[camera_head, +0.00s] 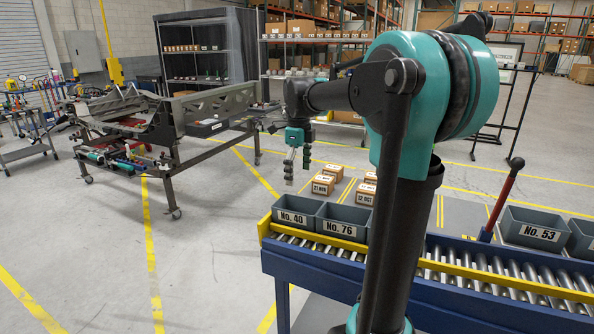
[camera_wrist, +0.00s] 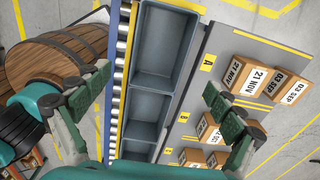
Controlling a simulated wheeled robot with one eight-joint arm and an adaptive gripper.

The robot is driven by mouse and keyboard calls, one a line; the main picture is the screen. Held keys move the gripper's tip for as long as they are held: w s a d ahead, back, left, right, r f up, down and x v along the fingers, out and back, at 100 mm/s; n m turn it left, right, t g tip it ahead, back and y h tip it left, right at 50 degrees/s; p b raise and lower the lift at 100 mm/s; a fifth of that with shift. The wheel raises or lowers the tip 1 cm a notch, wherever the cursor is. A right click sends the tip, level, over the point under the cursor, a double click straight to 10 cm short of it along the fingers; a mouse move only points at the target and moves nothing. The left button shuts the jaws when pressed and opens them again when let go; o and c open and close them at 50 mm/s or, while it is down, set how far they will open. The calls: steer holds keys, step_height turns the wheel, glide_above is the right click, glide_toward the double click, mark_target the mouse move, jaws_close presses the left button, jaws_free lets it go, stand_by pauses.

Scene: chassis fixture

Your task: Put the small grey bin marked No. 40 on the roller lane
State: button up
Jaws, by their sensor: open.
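The grey bin No. 40 (camera_head: 292,218) stands upright at the left end of the grey table, behind the yellow rail. It touches or nearly touches bin No. 76 (camera_head: 340,226) on its right. The roller lane (camera_head: 480,280) runs along their near side. My gripper (camera_head: 297,172) is open and empty, held above the bins with its fingers downward. In the wrist view, No. 40 seems to be the upper empty bin (camera_wrist: 165,45); its label is hidden there. The open fingers (camera_wrist: 155,100) show either side of the bins, and rollers (camera_wrist: 119,75) lie left of them.
Several cartons, one marked 21 NOV (camera_head: 322,185), stand behind the bins. Bin No. 53 (camera_head: 535,230) stands farther right. A red lever (camera_head: 505,192) rises between. The rollers in front of No. 40 look clear. A wheeled chassis stand (camera_head: 175,125) is at left.

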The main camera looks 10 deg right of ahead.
steer(key=shift+f, duration=4.9)
